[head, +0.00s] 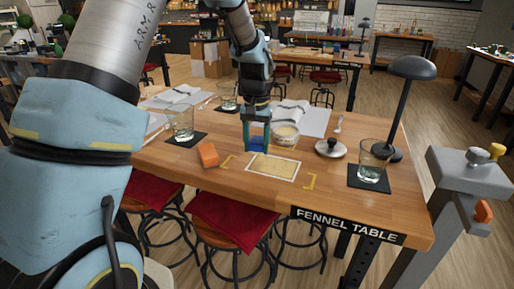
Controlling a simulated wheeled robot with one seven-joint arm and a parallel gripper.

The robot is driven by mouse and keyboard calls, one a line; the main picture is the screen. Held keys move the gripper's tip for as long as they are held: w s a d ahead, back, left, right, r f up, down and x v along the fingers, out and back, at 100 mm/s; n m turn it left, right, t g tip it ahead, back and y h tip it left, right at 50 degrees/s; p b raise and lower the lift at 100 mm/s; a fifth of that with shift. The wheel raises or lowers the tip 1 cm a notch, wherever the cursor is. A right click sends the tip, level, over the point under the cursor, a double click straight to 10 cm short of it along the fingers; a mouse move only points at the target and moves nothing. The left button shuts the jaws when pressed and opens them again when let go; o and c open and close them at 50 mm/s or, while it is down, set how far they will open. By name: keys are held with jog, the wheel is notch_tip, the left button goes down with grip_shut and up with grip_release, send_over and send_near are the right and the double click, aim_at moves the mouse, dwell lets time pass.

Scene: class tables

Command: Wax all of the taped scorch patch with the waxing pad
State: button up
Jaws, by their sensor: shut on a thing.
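The scorch patch (273,168) is a tan rectangle inside a pale tape border on the wooden table (340,190). Yellow corner marks stand around it. My gripper (257,140), with teal fingers, points down at the patch's far left edge. It is shut on a small blue block (257,148), which seems to be the waxing pad. The block is low over or on the table; I cannot tell if it touches. The fingers hide part of it.
A round knobbed thing (331,148), a glass (373,160) and a black lamp (400,110) stand right. Another glass (183,123) stands left.

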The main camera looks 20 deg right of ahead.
aim_at(256, 143)
jog(key=shift+r+p, duration=1.55)
jog(key=shift+r, duration=0.9)
